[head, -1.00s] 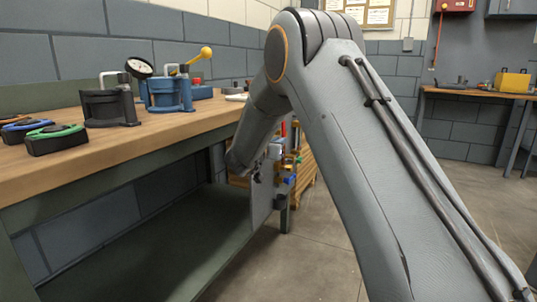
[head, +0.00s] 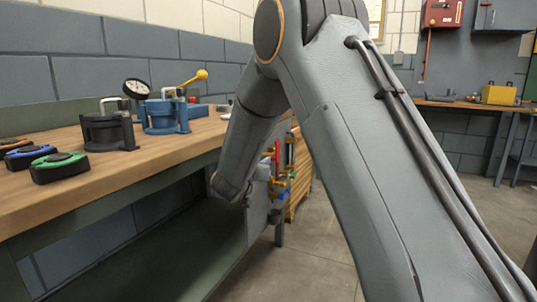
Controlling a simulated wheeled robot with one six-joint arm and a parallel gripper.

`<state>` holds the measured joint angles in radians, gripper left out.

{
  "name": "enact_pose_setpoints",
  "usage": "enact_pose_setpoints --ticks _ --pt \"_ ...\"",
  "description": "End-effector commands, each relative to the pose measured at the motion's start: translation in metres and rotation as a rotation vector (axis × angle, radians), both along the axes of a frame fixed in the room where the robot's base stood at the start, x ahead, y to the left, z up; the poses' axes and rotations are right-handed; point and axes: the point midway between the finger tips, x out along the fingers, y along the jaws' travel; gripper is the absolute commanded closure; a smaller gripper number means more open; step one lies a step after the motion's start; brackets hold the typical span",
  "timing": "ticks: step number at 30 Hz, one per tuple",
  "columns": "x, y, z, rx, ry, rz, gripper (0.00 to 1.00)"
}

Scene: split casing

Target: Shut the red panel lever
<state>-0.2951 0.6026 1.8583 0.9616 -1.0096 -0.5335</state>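A small upright red lever (head: 277,150) shows beside my forearm, among small red, yellow and blue fittings (head: 283,175) by a grey panel (head: 258,212) at the bench's far end. My arm hides part of this group, and the lever's exact position is too small to tell. A red wall box (head: 442,13) hangs on the back wall at upper right; no lever can be made out on it. My arm crosses the middle of the picture, its wrist low in front of the grey panel. My gripper is not visible.
A wooden crate (head: 299,185) stands behind the fittings. A second bench with a yellow box (head: 499,95) stands at right. Floor between is clear.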

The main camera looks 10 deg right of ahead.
Motion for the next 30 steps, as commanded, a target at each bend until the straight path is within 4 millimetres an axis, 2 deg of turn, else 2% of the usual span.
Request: enact_pose_setpoints --ticks 1,3,14,23,30 --pt "-0.004 0.0 0.009 0.01 0.015 0.019 0.86" --pt "-0.008 0.001 0.014 0.024 0.037 0.048 0.86" --pt "-0.039 0.009 0.032 0.093 0.167 0.187 0.86" --pt "-0.076 0.014 0.045 0.145 0.293 0.284 0.86" --pt "-0.113 0.017 0.055 0.184 0.403 0.349 0.86"
